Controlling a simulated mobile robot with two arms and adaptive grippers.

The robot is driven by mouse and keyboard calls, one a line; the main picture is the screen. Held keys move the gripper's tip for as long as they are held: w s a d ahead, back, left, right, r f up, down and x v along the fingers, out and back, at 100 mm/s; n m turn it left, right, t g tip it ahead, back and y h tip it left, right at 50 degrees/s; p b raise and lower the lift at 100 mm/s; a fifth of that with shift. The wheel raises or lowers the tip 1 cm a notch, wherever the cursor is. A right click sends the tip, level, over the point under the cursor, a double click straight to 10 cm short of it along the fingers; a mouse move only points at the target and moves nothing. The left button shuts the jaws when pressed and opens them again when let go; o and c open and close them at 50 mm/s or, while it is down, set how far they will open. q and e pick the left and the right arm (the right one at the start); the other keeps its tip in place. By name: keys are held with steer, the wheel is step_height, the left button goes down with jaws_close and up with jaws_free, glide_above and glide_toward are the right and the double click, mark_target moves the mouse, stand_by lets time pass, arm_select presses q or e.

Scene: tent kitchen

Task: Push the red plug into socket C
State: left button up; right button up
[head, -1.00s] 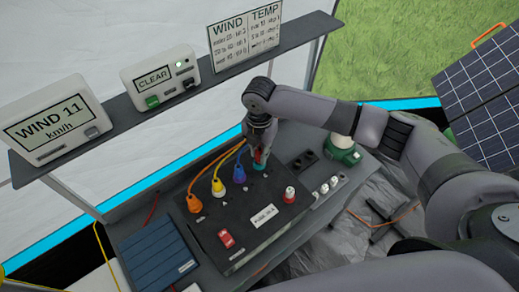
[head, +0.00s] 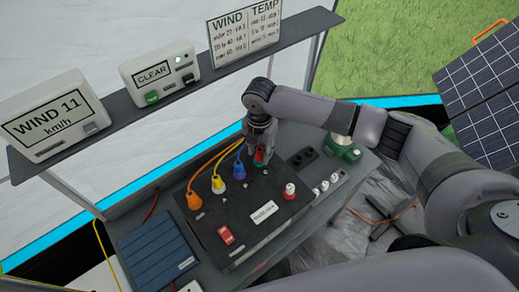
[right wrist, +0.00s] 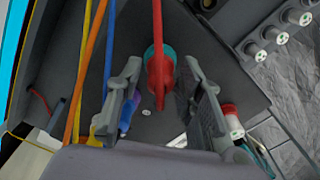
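The red plug (right wrist: 158,78) shows in the right wrist view with its red cord running up. A teal ring (right wrist: 150,55) surrounds part of it; how deep the plug sits is hidden. My right gripper (right wrist: 160,110) is open, one finger on each side of the plug, with gaps showing. In the head view my right gripper (head: 261,155) is low over the far right part of the black socket box (head: 252,243), partly hiding the red plug (head: 259,157). Socket letters are too small to read. My left gripper is not in view.
Orange (head: 194,200), yellow (head: 218,184) and blue (head: 239,171) plugs stand in the box beside my gripper, their cords rising close to it. A red-and-white part (head: 289,191) and a red switch (head: 226,236) are on the box. A shelf (head: 165,96) with displays runs behind.

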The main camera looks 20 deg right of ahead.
steer(key=shift+o, duration=0.6)
steer(key=shift+r, duration=0.15)
step_height(320, 180, up, 12)
